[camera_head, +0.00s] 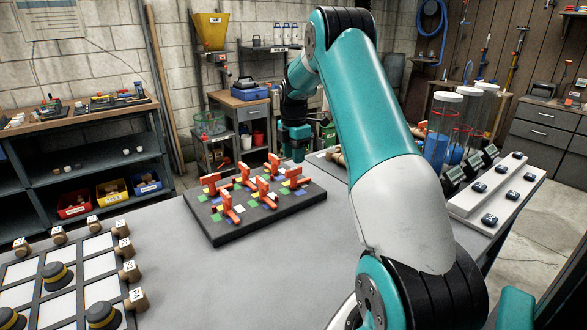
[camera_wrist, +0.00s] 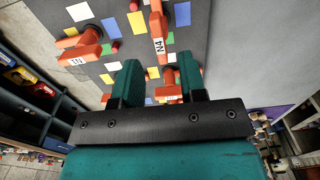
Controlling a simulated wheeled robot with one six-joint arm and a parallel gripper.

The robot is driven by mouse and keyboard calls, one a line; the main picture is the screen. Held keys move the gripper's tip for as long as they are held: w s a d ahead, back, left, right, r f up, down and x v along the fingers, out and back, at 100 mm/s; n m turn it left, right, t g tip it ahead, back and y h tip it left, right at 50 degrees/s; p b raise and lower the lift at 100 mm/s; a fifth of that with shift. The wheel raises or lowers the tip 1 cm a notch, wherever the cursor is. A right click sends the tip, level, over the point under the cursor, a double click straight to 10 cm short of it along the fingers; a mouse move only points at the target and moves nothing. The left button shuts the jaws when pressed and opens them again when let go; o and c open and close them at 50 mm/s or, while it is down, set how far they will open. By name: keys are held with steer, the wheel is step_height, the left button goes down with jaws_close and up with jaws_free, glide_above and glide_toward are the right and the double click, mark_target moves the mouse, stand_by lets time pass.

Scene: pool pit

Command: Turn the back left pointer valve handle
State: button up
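A dark board (camera_head: 240,232) carries several orange pointer valve handles among coloured squares. The back left handle (camera_head: 210,183) stands near the board's left end in the head view. My gripper (camera_head: 294,157) is above the board's back right part, well to the right of that handle. In the wrist view the two teal fingers (camera_wrist: 157,64) are apart with nothing held. A handle marked N4 (camera_wrist: 157,35) shows beyond the fingertips, and another (camera_wrist: 170,94) is partly hidden behind the fingers. A third handle (camera_wrist: 84,50) lies to the left; its label is hard to read.
A panel with white squares and dark knobs (camera_head: 57,275) is at the front left of the table. Clear cylinders (camera_head: 443,125) and a white strip with dark buttons (camera_head: 500,185) stand at the right. The grey tabletop (camera_head: 275,265) in front of the board is bare.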

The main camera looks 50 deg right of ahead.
mark_target(294, 169)
step_height(294, 169, down, 5)
steer(key=shift+f, duration=0.1)
stand_by(0.3)
jaws_close()
